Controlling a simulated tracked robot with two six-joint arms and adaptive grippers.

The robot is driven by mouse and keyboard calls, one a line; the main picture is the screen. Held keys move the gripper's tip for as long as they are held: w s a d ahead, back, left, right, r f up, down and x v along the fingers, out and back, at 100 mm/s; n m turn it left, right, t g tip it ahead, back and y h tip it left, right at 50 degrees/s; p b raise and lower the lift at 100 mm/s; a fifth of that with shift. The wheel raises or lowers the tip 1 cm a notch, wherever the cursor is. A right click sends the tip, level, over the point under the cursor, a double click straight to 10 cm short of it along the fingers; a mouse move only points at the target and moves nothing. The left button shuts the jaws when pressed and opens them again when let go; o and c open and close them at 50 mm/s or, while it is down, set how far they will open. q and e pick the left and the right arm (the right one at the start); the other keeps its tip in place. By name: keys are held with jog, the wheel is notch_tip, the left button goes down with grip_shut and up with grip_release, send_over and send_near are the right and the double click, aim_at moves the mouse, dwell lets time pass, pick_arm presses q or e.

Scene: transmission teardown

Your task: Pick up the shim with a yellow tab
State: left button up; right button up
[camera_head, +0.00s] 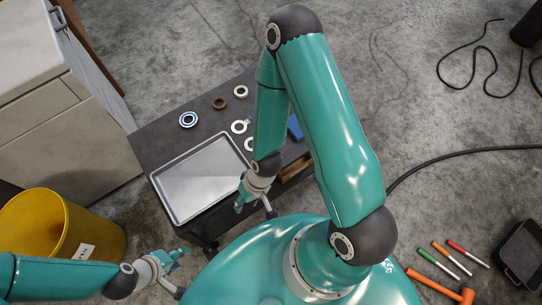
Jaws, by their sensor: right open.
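Several rings lie on the dark table (158,134). A pale ring (241,91) is at the back, and a white ring (239,127) lies nearer, with another ring partly hidden behind my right arm. I cannot make out a yellow tab on any of them, so I cannot tell which is the shim. My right gripper (254,209) is open and empty, above the tray's right front corner and nearer than the rings. My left gripper (179,261) is low at the left, away from the table; its fingers are too small to judge.
A metal tray (196,180) covers the table's front left. A blue object (295,127) is partly hidden by my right arm. A yellow bin (62,228) and cabinet (62,125) stand left.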

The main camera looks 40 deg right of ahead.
jog(key=shift+o, duration=0.2)
jog(key=w+d+m+b, duration=0.2)
jog(key=w+b, duration=0.1)
jog(key=w+f+m+b, duration=0.1)
jog(key=w+b, duration=0.1)
jog(key=shift+d, duration=0.4)
jog(key=w+d+m+b, duration=0.2)
jog(key=w+d+r+m+b, duration=0.1)
jog(key=w+d+m+b, duration=0.1)
jog(key=d+b, duration=0.1)
jog(key=shift+w+r+h, duration=0.15)
jog(key=shift+w+h, duration=0.15)
jog(key=d+r+m+h+b, duration=0.2)
jog(key=d+r+m+b, duration=0.25)
jog(key=d, duration=0.25)
jog(key=d+r+m+h+b, duration=0.1)
jog(key=d+r+m+b, duration=0.3)
jog(key=d+m, duration=0.25)
jog(key=shift+n+g, duration=0.3)
jog(key=shift+n, duration=0.1)
jog(key=f+b, duration=0.1)
jog(key=f, duration=0.4)
jog(key=f+b, duration=0.1)
jog(key=f, duration=0.4)
jog(key=s+f+b, duration=0.1)
jog(key=f, duration=0.4)
jog(key=shift+d+f+b, duration=0.1)
jog(key=shift+f+b, duration=0.15)
jog(key=shift+b, duration=0.15)
grip_shut()
